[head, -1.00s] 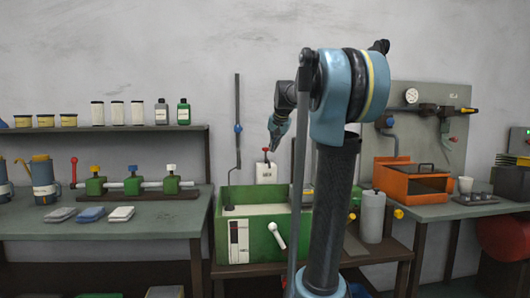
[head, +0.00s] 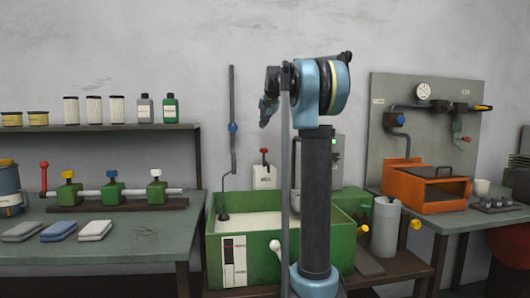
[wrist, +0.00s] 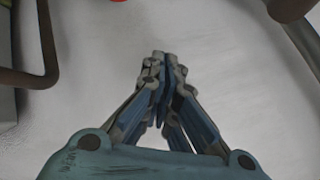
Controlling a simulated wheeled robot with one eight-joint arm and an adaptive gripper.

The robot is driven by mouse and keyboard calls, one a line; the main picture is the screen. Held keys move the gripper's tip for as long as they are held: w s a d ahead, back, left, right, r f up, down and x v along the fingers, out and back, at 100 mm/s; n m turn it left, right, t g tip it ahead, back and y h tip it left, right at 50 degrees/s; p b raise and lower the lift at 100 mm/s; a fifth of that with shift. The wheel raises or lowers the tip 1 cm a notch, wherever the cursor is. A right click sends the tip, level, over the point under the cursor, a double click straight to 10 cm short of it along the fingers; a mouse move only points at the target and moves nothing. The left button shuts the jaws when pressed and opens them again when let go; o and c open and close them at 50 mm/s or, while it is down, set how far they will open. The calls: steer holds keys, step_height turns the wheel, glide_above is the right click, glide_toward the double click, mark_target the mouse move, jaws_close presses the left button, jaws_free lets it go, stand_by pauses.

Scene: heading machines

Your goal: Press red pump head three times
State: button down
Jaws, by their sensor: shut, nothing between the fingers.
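A small red head (head: 264,151) tops a white labelled body (head: 264,177) behind the green tank (head: 265,240) in the head view. Whether this is the pump head is not certain, since a red-topped lever (head: 43,165) also stands at the left bench. My gripper (head: 264,124) points down, above and apart from the red head in the picture; its depth gap cannot be told. In the wrist view my gripper (wrist: 161,60) has its fingertips together with nothing between them. A sliver of something red (wrist: 118,1) shows at that view's top edge.
My arm column hides part of the tank. A grey canister (head: 385,230) and an orange box (head: 425,188) stand to the right. The left bench holds a valve row (head: 112,192) and several flat packs. Brown bars (wrist: 45,65) edge the wrist view.

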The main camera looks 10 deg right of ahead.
steer(key=shift+d+f, duration=0.2)
steer(key=shift+f, duration=2)
steer(key=shift+d+f, duration=0.2)
steer(key=shift+f, duration=2)
steer(key=shift+f, duration=0.15)
steer(key=shift+f, duration=0.2)
steer(key=shift+f, duration=1.2)
steer(key=shift+r, duration=1.6)
